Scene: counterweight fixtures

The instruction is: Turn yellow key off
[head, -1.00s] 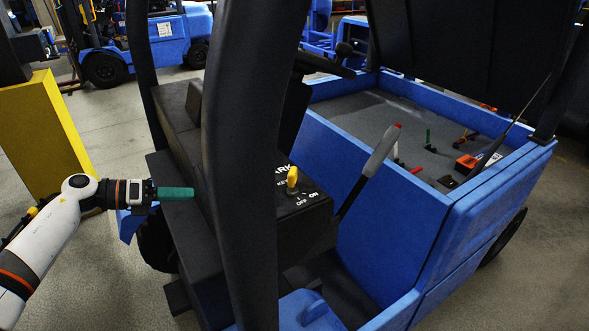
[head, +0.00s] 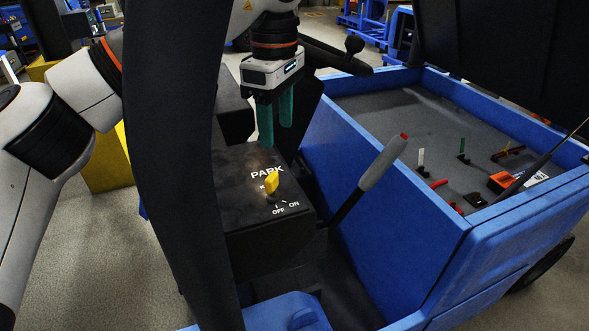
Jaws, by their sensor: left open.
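The yellow key (head: 271,183) stands upright on the black console box (head: 245,225), under the white word PARK and above the OFF and ON marks. I cannot tell exactly which mark the key points to. My left gripper (head: 276,143) hangs just above and behind the key, with its green fingers pointing down. The fingers are apart with nothing between them, and they do not touch the key. My right gripper does not show.
A thick black post (head: 175,150) rises in front, left of the console. A grey-handled lever (head: 383,163) with a red tip stands right of it. The blue vehicle body (head: 400,190) has a grey bed with small coloured levers. A dark steering wheel (head: 335,60) lies behind the gripper.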

